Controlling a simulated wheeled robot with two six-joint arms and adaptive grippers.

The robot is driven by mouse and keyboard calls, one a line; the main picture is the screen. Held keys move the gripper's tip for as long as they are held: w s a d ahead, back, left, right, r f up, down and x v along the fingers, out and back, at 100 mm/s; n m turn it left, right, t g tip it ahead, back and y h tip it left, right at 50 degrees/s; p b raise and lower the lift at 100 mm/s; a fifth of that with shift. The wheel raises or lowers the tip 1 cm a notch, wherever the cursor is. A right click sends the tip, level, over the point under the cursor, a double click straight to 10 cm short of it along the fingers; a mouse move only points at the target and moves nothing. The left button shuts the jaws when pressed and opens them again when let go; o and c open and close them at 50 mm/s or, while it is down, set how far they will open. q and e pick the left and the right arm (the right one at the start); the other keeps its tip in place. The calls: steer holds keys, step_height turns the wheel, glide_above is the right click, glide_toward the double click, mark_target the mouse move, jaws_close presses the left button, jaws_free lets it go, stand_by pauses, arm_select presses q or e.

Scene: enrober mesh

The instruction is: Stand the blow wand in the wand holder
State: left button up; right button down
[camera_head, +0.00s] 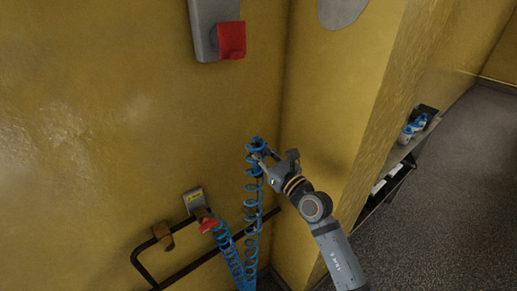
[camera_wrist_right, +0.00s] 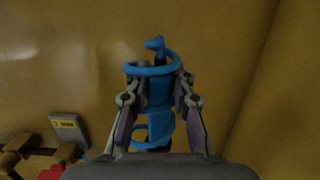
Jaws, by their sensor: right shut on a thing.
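The blue blow wand (camera_head: 256,145) is in my right gripper (camera_head: 268,160), in front of the yellow wall. In the right wrist view the fingers of my right gripper (camera_wrist_right: 158,95) close on both sides of the blue wand body (camera_wrist_right: 158,92); its bent tip points up. A loop of blue coiled hose passes around the wand at the fingertips. The blue coil (camera_head: 252,205) hangs down from the wand. I cannot tell for sure which wall fitting is the wand holder. My left gripper is not in view.
A grey plate with a red part (camera_head: 231,40) is on the wall above. A small labelled plate (camera_head: 194,200) with a red handle (camera_head: 208,224) is lower left, beside a dark rail (camera_head: 185,270) with a brown block. A shelf (camera_head: 398,155) with a blue item stands right; grey floor lies beyond.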

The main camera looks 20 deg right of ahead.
mark_target(261, 176)
stand_by(0.4)
steer(key=shift+f, duration=0.15)
stand_by(0.4)
stand_by(0.5)
steer(key=shift+f+b, duration=3.7)
steer(key=shift+f, duration=0.8)
